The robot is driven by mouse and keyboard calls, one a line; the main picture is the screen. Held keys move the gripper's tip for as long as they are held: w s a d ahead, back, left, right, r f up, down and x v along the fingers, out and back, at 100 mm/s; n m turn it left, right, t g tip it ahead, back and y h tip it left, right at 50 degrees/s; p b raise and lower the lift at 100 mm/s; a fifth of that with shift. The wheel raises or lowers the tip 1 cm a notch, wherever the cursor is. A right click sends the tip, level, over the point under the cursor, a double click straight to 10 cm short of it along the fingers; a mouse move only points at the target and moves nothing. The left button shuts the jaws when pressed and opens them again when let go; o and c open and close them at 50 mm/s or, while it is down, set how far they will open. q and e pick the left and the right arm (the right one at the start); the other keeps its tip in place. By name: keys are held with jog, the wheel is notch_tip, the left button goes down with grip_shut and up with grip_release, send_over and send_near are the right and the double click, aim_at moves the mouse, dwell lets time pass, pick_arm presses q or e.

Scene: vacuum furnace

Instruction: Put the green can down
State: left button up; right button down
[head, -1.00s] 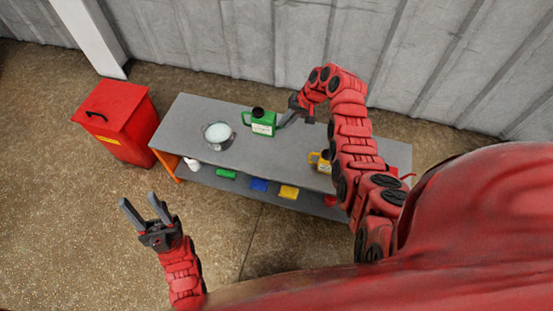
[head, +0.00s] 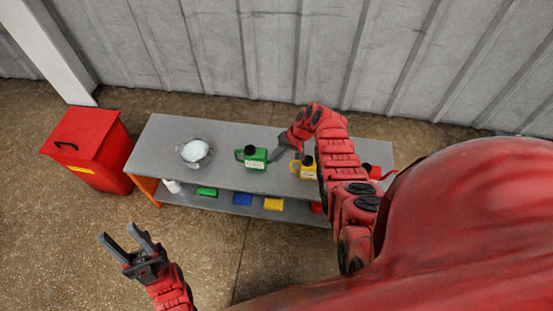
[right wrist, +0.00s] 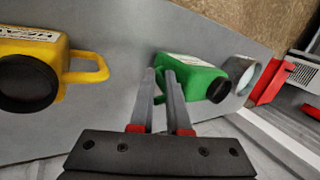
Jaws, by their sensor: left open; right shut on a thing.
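In the right wrist view the two fingers (right wrist: 168,80) meet the green can (right wrist: 188,75), whose far parts are hidden. My left gripper (head: 119,236) is open and empty, over the floor in front of the table.
A glass bowl (head: 194,152) stands left of the green can and a yellow can (head: 296,167) to its right. A red can (head: 374,171) is partly hidden by my arm. Coloured items lie on the lower shelf. A red bin (head: 88,148) stands left of the table.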

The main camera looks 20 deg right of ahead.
jog(key=shift+f, duration=0.75)
jog(key=c, duration=0.9)
grip_release()
jog(key=shift+s, duration=0.1)
